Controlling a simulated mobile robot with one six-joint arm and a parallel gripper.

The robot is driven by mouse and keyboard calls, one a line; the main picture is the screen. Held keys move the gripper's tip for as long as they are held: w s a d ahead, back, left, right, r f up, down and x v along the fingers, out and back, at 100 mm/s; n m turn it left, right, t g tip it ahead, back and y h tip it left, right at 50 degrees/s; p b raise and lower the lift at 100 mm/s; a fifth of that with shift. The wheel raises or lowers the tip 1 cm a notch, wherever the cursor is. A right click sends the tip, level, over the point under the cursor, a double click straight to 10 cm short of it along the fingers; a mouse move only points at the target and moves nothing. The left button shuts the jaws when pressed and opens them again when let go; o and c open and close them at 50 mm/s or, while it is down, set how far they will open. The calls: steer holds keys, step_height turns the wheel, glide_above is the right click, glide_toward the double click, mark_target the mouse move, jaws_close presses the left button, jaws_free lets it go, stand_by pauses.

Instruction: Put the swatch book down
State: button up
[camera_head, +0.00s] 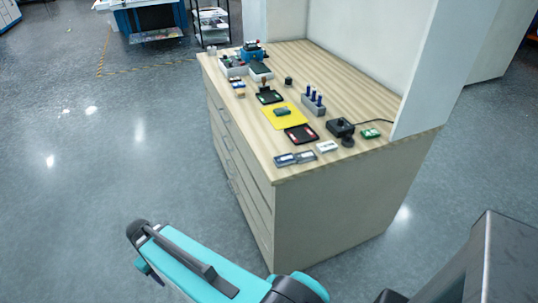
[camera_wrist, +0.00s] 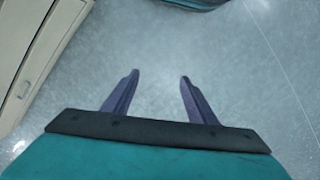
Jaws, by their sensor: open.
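My gripper (camera_wrist: 159,76) shows in the wrist view with its two dark fingers apart and nothing between them. It points at bare grey floor, with the cabinet off to the left. I cannot pick out a swatch book for sure. Small flat items lie on the cabinet top (camera_head: 362,80) in the head view, among them a blue-grey piece (camera_head: 284,160) at the near edge and a greenish piece (camera_head: 282,112) on a yellow mat (camera_head: 298,121). The gripper's fingers do not show in the head view.
The cabinet top also holds dark pads (camera_head: 301,134), a stand with blue-topped pieces (camera_head: 314,104), a black corded device (camera_head: 340,127) and white trays (camera_head: 233,67) at the far left. Pale panels rise behind and at the right. The floor left of the cabinet is clear.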

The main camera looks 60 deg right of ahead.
steer(key=s+a+f+g, duration=0.1)
steer(key=s+f+g, duration=0.1)
steer(key=s+f, duration=0.5)
steer(key=s+a+f+g, duration=0.2)
steer(key=s+f, duration=0.5)
steer(key=s, duration=0.8)
steer(key=shift+s+a+f+m+g, duration=0.15)
steer(key=shift+s+f+m+g, duration=0.15)
steer(key=shift+s+f+g, duration=0.1)
steer(key=c, duration=0.5)
steer(key=shift+c, duration=0.2)
